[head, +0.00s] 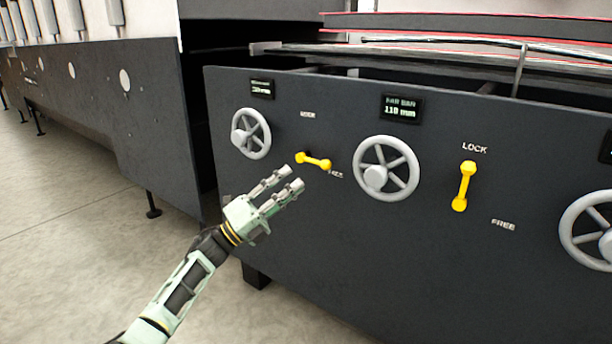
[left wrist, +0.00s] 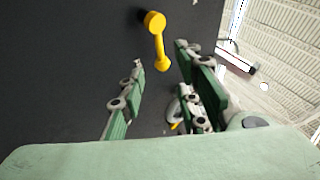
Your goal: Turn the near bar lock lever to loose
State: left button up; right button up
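The left yellow lock lever (head: 313,160) is on the dark panel, between the two left handwheels. It lies nearly level, its right end close to the FREE mark (head: 335,174) and below the LOCK mark (head: 307,114). The display over it is too blurred to read fully. My left gripper (head: 290,178) is open and empty, just below and in front of this lever, apparently not touching it. In the left wrist view the lever (left wrist: 158,42) shows beyond the gap between the spread fingers (left wrist: 160,62). My right gripper is not in view.
A second yellow lever (head: 464,186) stands nearly upright by its LOCK mark. Grey handwheels (head: 251,134), (head: 386,168) and (head: 590,230) stick out of the panel (head: 420,260). A display (head: 402,108) reads FAR BAR 110 mm. Floor (head: 70,220) at left is clear.

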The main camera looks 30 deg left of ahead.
pick_arm(q)
jog(key=v, duration=0.5)
dwell(0.4)
